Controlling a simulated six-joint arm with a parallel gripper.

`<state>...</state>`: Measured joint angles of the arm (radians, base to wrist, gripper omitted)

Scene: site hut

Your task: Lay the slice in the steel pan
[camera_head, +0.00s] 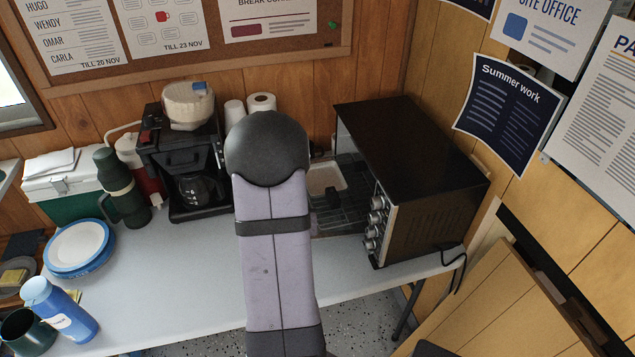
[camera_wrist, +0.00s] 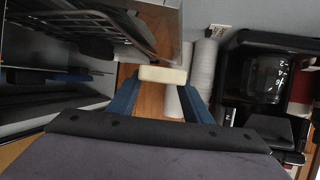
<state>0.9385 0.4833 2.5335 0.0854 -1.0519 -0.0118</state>
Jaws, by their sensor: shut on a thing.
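My gripper (camera_wrist: 160,88) has its two blue fingers closed on a pale cream slice, seen nearly edge-on in the wrist view (camera_wrist: 163,75). The slice is held up in front of the oven side, apart from the wall and the paper rolls. In the head view my arm hides the gripper. A pale, rectangular thing with a lighter rim (camera_head: 326,178) shows just right of my arm, in front of the oven's opening; I cannot tell whether it is the held slice. I cannot make out the steel pan for certain in either view.
The black oven (camera_head: 410,150) stands open at the right, with a wire rack (camera_head: 345,215) at its front. The rack also shows in the wrist view (camera_wrist: 95,20).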

